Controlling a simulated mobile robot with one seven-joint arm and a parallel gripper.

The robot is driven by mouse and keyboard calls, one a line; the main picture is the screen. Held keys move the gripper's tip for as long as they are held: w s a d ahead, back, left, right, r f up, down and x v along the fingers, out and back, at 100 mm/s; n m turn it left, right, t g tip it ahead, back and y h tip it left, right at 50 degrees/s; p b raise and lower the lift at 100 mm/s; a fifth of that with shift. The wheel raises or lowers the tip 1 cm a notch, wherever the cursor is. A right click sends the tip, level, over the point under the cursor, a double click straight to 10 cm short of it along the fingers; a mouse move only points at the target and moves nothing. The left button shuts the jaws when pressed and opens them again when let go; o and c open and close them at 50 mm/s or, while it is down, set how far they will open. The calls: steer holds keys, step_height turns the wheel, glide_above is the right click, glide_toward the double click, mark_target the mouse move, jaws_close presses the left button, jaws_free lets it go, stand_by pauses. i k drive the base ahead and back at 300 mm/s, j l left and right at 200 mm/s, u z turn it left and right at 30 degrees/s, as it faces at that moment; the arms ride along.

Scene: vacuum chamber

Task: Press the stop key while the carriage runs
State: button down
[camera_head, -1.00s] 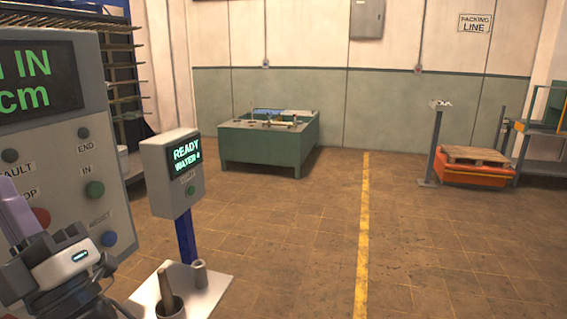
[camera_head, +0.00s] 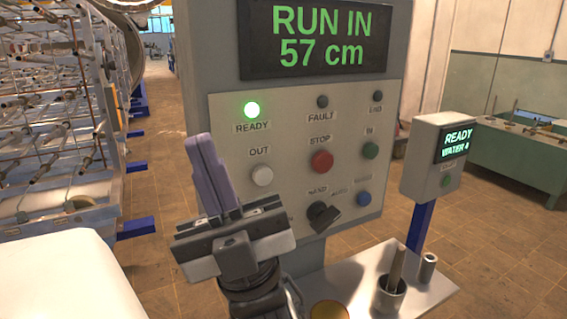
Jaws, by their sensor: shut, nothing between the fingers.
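The red STOP key (camera_head: 321,161) is in the middle of the control panel (camera_head: 221,117), under its STOP label. The display (camera_head: 318,38) above reads "RUN IN 57 cm". The READY lamp (camera_head: 252,110) glows green; the FAULT lamp (camera_head: 322,102) and END lamp (camera_head: 377,98) are dark. My gripper (camera_head: 203,142) is shut and empty, its purple fingers pointing up in front of the panel's left side, left of the STOP key and apart from it in the picture. The carriage (camera_head: 60,130), apparently the wire-framed rack, is at the left.
The white OUT key (camera_head: 262,175), green IN key (camera_head: 371,150), blue key (camera_head: 364,199) and black selector (camera_head: 323,215) surround the STOP key. A small "READY WATER" box (camera_head: 420,170) stands right, behind a shelf (camera_head: 425,295) with a cup (camera_head: 388,296).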

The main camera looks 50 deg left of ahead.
mark_target(322, 161)
steer(key=u, duration=1.05)
